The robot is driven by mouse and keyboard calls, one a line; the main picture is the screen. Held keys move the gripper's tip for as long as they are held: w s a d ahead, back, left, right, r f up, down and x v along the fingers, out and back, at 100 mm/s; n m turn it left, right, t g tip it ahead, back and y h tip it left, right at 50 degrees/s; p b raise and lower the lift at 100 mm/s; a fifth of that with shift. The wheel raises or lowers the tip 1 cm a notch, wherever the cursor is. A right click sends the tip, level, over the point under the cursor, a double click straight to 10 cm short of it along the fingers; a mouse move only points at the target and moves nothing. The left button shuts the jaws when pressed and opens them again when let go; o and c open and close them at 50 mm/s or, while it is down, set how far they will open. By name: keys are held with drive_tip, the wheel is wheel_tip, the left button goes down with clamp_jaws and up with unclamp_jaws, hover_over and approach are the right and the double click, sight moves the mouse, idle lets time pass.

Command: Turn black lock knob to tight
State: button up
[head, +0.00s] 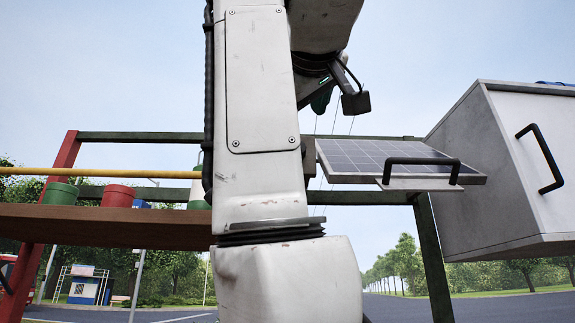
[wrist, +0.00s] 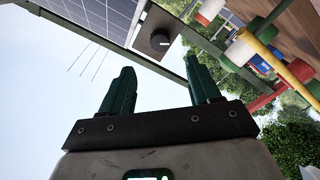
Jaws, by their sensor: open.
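The black lock knob (wrist: 160,41) shows in the wrist view. It is round and sits on a grey plate at the edge of the solar panel (wrist: 112,14). A small light mark shows on its face, but I cannot read its setting. My gripper (wrist: 160,66) is open, with its two dark green fingers apart and nothing between them. The knob lies beyond the fingertips, about midway between them in the picture, and they look apart from it. In the head view the panel (head: 385,158) is right of my arm; I cannot make out the knob there.
A black handle (head: 421,171) is on the panel's front edge. A grey-white box (head: 490,150) with a black handle stands at the right. At the left are a brown shelf (head: 110,225), green and red cans, and a yellow pole (head: 100,173). Open sky lies beside the panel.

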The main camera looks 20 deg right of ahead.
drive_tip(key=p+x, duration=0.2)
drive_tip(key=x, duration=0.8)
drive_tip(key=shift+w, duration=0.35)
drive_tip(key=shift+d, duration=0.1)
drive_tip(key=c, duration=1)
